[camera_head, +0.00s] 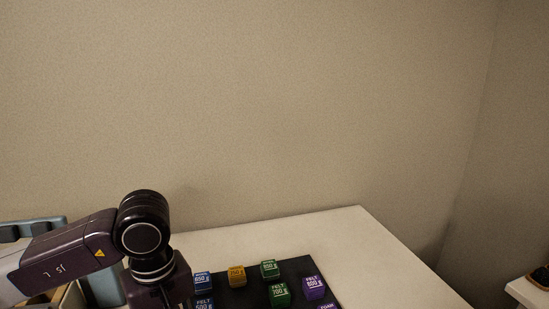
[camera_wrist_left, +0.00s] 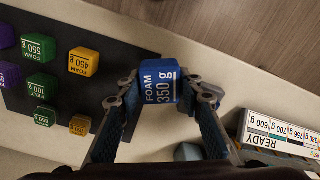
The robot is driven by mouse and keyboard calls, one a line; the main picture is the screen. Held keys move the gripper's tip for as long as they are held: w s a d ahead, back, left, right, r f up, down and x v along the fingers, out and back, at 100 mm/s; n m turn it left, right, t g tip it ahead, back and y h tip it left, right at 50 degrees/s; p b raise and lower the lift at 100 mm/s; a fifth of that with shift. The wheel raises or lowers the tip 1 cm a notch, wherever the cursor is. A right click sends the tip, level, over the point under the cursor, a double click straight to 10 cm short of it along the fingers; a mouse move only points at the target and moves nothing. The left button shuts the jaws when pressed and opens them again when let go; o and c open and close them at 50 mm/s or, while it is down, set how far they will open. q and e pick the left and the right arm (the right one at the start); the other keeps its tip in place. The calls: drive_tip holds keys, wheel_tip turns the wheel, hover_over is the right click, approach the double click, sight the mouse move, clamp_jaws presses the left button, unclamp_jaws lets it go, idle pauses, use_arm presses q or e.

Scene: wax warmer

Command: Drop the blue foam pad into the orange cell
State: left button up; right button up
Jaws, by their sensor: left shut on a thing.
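The blue foam pad, a block marked FOAM 350 g (camera_wrist_left: 160,82), sits between the fingertips of my left gripper (camera_wrist_left: 161,92) in the left wrist view. The gripper is shut on it, with a finger at each side. The pad shows over the right edge of the black mat; its height cannot be told. In the head view my left arm comes in from the left and its wrist hangs at the bottom, with the fingers out of frame. I cannot make out an orange cell in either view. My right gripper is not in view.
A black mat (camera_wrist_left: 132,57) carries orange (camera_wrist_left: 83,62), green (camera_wrist_left: 41,86) and purple blocks, and blue blocks (camera_head: 202,280) in the head view. A READY-labelled box edge (camera_wrist_left: 281,132) lies right in the wrist view. The pale table (camera_head: 355,235) is clear at the back right.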

use_arm(q)
drive_tip(key=s+a+f+m, duration=0.1)
drive_tip(key=s+f+m, duration=0.3)
drive_tip(key=s+m, duration=0.2)
drive_tip(key=shift+s+m, duration=0.25)
drive_tip(key=shift+m, duration=0.65)
drive_tip(key=shift+f, duration=0.1)
